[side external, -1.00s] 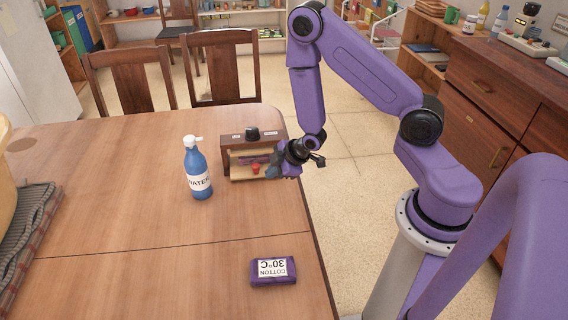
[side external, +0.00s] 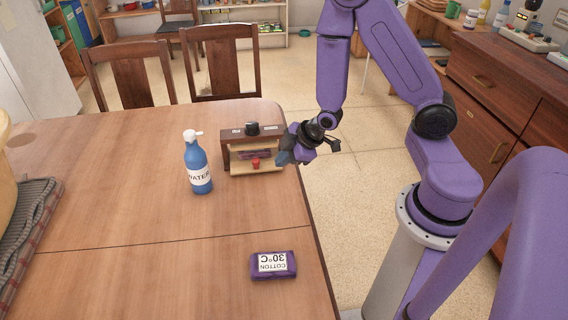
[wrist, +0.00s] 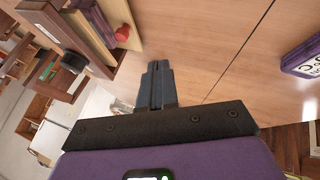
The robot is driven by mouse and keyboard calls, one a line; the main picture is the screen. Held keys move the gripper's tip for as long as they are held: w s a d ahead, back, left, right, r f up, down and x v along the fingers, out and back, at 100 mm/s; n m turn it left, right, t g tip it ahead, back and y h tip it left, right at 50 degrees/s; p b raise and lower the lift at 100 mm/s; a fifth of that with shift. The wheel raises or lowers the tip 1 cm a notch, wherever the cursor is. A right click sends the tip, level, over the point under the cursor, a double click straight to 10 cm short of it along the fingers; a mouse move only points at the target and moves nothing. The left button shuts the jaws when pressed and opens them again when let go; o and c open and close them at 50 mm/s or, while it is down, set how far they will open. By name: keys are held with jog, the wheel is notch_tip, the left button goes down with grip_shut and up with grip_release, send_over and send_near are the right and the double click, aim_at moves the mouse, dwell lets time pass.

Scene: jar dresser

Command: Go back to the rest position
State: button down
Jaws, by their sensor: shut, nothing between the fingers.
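My gripper (side external: 285,157) is at the right edge of the table, just right of a small wooden dresser (side external: 232,137). In the wrist view my gripper (wrist: 157,70) has its two fingers together with nothing between them. The dresser has a black knob on top and an open front compartment or drawer with a red knob (side external: 256,163); the red knob also shows in the wrist view (wrist: 122,33). The gripper appears apart from the dresser.
A blue water bottle (side external: 197,164) stands upright left of the dresser. A purple cotton package (side external: 273,265) lies near the table's front right. Chairs (side external: 222,62) stand behind the table (side external: 120,200).

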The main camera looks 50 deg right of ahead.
jog(key=s+a+r+g+y, duration=0.1)
jog(key=s+a+r+g, duration=0.1)
jog(key=s+a+r, duration=0.4)
jog(key=s+r+n+g+h, duration=0.1)
jog(key=s+r+g, duration=0.1)
jog(key=s+r, duration=0.3)
jog(key=s+r+g+h, duration=0.1)
jog(key=s+r, duration=0.4)
jog(key=s, duration=0.6)
jog(key=shift+s+a+r+n+g, duration=0.3)
jog(key=shift+a+r+n+g, duration=0.1)
jog(key=shift+g, duration=0.4)
jog(key=c, duration=1.8)
grip_release()
